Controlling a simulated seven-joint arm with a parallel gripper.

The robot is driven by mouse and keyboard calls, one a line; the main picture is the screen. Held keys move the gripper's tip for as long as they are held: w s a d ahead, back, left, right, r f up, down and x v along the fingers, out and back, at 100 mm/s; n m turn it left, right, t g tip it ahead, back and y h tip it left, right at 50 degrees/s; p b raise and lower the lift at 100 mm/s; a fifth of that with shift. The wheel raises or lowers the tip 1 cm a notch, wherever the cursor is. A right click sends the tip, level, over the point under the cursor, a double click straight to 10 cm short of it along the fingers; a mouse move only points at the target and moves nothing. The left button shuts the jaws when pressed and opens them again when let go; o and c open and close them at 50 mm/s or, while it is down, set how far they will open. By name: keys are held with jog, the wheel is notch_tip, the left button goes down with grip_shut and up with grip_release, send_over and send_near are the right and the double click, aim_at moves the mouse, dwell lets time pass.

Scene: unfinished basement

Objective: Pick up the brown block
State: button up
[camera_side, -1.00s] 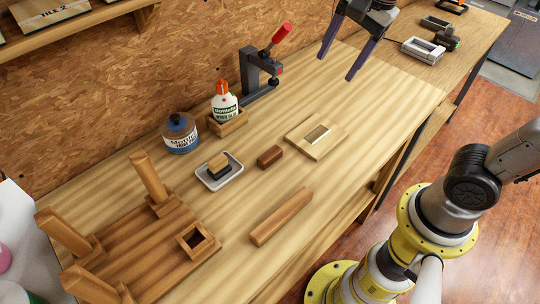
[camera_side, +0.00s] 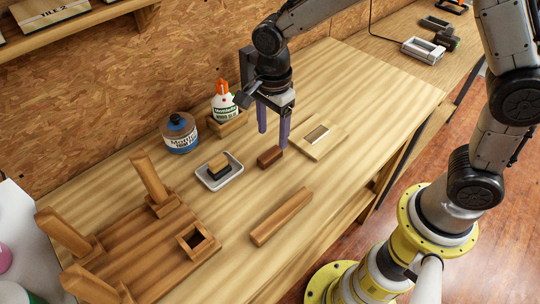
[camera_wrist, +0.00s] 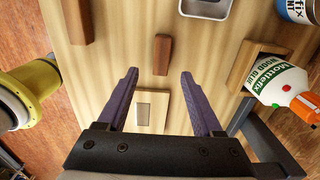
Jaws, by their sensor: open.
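The small dark brown block (camera_side: 270,157) lies flat on the wooden workbench (camera_side: 340,90), between the grey tray and the pale square plate. It also shows in the wrist view (camera_wrist: 162,55), upper middle, ahead of the gap between the fingertips. My gripper (camera_side: 272,139) has two purple fingers pointing down, close to the block in the side view. In the wrist view the gripper (camera_wrist: 158,72) is open, with its fingers wide apart and nothing held between them. Whether the fingertips are level with the block cannot be told.
A pale plate with a rectangular slot (camera_side: 320,140) lies right of the block. A grey tray with a sponge-like block (camera_side: 219,172) lies left. A longer wooden bar (camera_side: 281,217) lies in front. A glue bottle (camera_side: 224,106) and round tin (camera_side: 180,134) stand behind.

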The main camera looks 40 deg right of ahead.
aim_at(270, 153)
jog(key=shift+w+a+f, duration=0.1)
jog(key=shift+a+f, duration=0.05)
jog(key=shift+f, duration=1.5)
jog(key=shift+a+f, duration=0.15)
jog(key=shift+f, duration=1.45)
grip_shut()
